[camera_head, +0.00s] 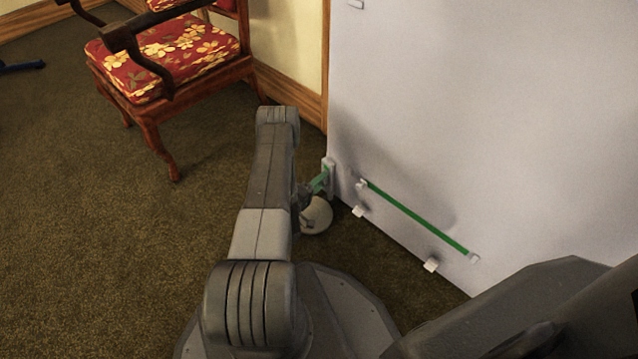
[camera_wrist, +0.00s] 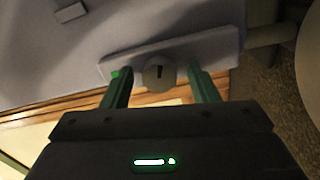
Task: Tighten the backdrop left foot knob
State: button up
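The backdrop (camera_head: 480,110) is a large pale panel on the right in the head view. In the wrist view, a round grey knob (camera_wrist: 152,81) with a dark mark sits on a pale plate (camera_wrist: 215,49) at the backdrop's lower edge. My gripper (camera_wrist: 160,78) is open, with one green finger on each side of the knob. Gaps show between the knob and both fingers, and I cannot tell if the fingertips reach past its face. In the head view, my gripper (camera_head: 321,181) is at the pale plate (camera_head: 329,165) on the panel's left edge; the knob is hidden there.
A green bar (camera_head: 415,215) with white ends runs along the panel's lower part, with small white blocks (camera_head: 431,264) below it. A red floral chair (camera_head: 165,60) stands at upper left.

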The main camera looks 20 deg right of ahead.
jog(key=shift+a, duration=0.15)
jog(key=p+v, duration=0.4)
jog(key=v, duration=0.9)
jog(key=shift+s+a, duration=0.2)
jog(key=shift+d+f, duration=0.1)
jog(key=b+x, duration=0.4)
jog(key=x, duration=0.9)
jog(key=shift+w+d, duration=0.2)
jog(key=shift+d, duration=0.05)
jog(key=p+v, duration=0.5)
jog(key=v, duration=0.9)
jog(key=w+d+n+b, duration=0.5)
jog(key=d+n, duration=0.8)
jog(key=n, duration=0.3)
jog(key=shift+r+t+y, duration=0.3)
jog(key=shift+t, duration=0.1)
dwell(0.8)
